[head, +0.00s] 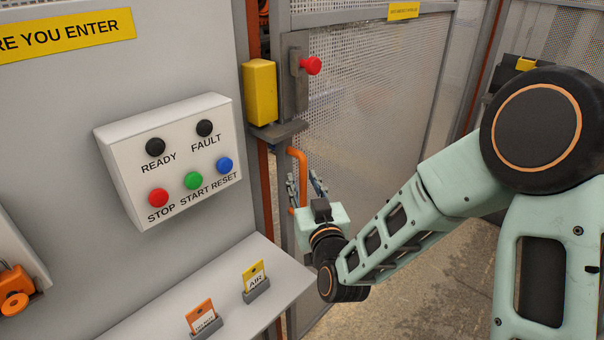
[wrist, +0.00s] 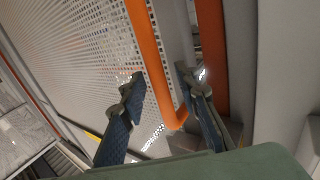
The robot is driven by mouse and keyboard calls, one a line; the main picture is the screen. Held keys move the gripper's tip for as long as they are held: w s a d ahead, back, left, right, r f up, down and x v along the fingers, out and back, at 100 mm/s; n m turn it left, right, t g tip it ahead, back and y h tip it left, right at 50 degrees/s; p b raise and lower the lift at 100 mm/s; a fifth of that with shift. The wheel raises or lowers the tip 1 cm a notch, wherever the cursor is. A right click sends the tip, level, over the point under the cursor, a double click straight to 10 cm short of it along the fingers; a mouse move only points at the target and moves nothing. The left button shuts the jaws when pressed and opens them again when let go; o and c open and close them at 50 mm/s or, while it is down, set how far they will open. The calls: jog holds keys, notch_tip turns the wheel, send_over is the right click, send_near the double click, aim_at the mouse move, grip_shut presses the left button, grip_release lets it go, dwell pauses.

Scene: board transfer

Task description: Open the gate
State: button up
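The gate (head: 375,100) is a grey-framed perforated panel, standing shut against its post as far as I can see. Its orange handle (head: 302,162) is a bent bar near the gate's left edge. My gripper (head: 304,186) is at the handle's lower part. In the wrist view my gripper (wrist: 161,80) is open, one finger on each side of the handle (wrist: 147,45), with gaps visible. A red knob (head: 312,66) sits on a grey bracket above the handle, next to a yellow box (head: 260,92) on the post.
Left of the gate, a control box (head: 175,160) with lamps and buttons is on the wall panel. Below it, a ledge (head: 225,290) holds an orange tag (head: 201,317) and a yellow AIR tag (head: 254,275). Floor beyond the arm looks clear.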

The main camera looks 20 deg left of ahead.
jog(key=shift+w+a, duration=0.15)
jog(key=shift+w, duration=0.05)
jog(key=shift+c, duration=0.4)
grip_shut()
